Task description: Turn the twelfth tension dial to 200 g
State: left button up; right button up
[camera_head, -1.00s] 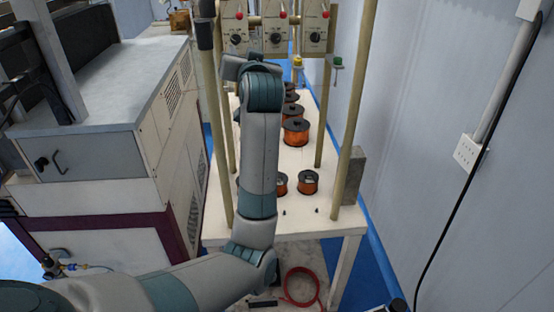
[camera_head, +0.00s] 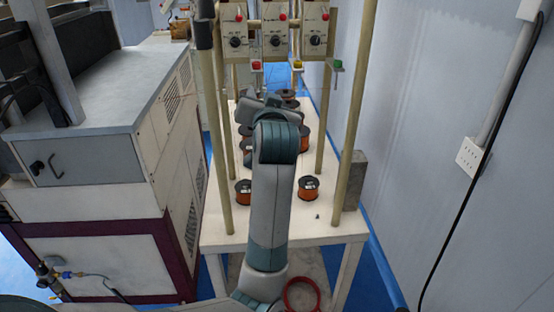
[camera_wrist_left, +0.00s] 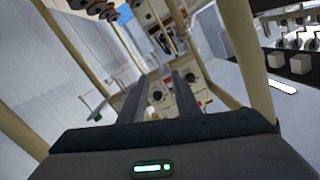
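Three cream tension units with black dials hang in a row at the top of the head view: a left dial (camera_head: 235,42), a middle dial (camera_head: 275,43) and a right dial (camera_head: 315,41). I cannot tell which is the twelfth, and their settings are too small to read. My left arm reaches up the middle, its wrist below the units, and hides its own fingers in the head view. In the left wrist view my left gripper (camera_wrist_left: 159,93) shows two dark fingers apart, with panels and a dial (camera_wrist_left: 157,96) beyond the gap. Nothing is seen between the fingers. My right gripper is out of view.
Tan posts (camera_head: 355,105) frame the white table (camera_head: 335,227). Copper wire spools (camera_head: 308,189) stand on it around my arm. A grey cabinet (camera_head: 90,150) stands close on the left and a wall on the right. Coloured red, yellow and green parts hang under the units.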

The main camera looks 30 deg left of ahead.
pick_arm(q)
jog(key=d+f+m+h+b, duration=0.1)
jog(key=d+f+m+h, duration=0.1)
jog(key=f, duration=1.5)
jog(key=shift+w+d+f+m+g+h, duration=0.25)
jog(key=shift+w+d+m+h, duration=0.3)
jog(key=shift+d, duration=0.35)
jog(key=shift+s, duration=0.1)
